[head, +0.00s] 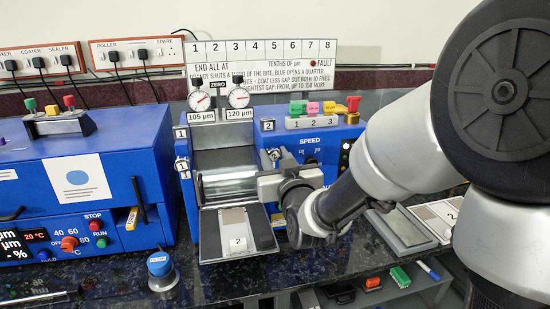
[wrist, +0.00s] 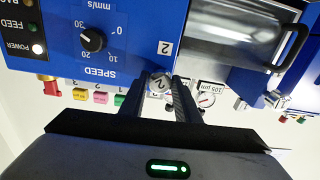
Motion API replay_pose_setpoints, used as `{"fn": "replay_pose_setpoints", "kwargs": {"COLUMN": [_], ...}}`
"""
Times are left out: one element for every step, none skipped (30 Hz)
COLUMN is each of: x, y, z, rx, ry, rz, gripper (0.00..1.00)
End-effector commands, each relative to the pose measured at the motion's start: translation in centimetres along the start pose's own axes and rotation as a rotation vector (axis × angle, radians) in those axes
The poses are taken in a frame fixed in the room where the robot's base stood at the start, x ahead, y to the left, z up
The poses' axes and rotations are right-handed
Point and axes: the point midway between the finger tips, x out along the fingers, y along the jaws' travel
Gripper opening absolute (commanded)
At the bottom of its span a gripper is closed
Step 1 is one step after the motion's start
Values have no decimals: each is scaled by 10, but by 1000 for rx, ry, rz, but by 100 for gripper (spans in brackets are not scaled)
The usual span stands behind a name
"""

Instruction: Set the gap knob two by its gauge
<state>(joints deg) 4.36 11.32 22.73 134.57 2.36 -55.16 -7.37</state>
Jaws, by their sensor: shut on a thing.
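The gap knob two (wrist: 159,84) is a grey knob marked 2, low on the blue coating machine's front in the wrist view. My gripper (wrist: 166,80) has its two fingers around it, shut on it. In the head view my gripper (head: 284,160) is at the machine's front right of the roller, and it hides the knob. The right gauge (head: 238,97) is a round white dial with a red needle above a 120 µm label. The left gauge (head: 200,101) has a 105 µm label. In the wrist view a finger hides the right gauge.
The blue coating machine (head: 257,135) carries a shiny roller (head: 228,182) and a SPEED dial (wrist: 92,39). A tray (head: 209,247) holds a sheet marked 2 below. A blue-capped jar (head: 160,264) stands on the counter at left.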

Motion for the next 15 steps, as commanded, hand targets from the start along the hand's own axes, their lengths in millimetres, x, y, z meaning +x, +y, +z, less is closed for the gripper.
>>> {"fn": "replay_pose_setpoints", "kwargs": {"x": [0, 0, 0, 0, 0, 0, 0, 0, 0, 0, 0, 0, 0, 0, 0], "y": [0, 0, 0, 0, 0, 0, 0, 0, 1, 1, 1, 1, 1, 1, 1], "z": [2, 2, 2, 2, 2, 2, 2, 2, 2, 2, 2, 2, 1, 1, 1], "rx": [19, 32, 53, 71, 88, 115, 136, 157, 186, 207, 228, 256, 276, 295, 320], "ry": [1, 2, 2, 3, 3, 3, 3, 4, 4, 4, 3, 4, 4, 4, 4], "rz": [0, 0, 0, 1, 0, 0, 1, 1, 1, 0, 0, 0, 0, 0, 0], "gripper": [7, 7, 7, 7, 7, 7, 7, 7, 7, 7, 7, 7, 7, 7, 7]}}
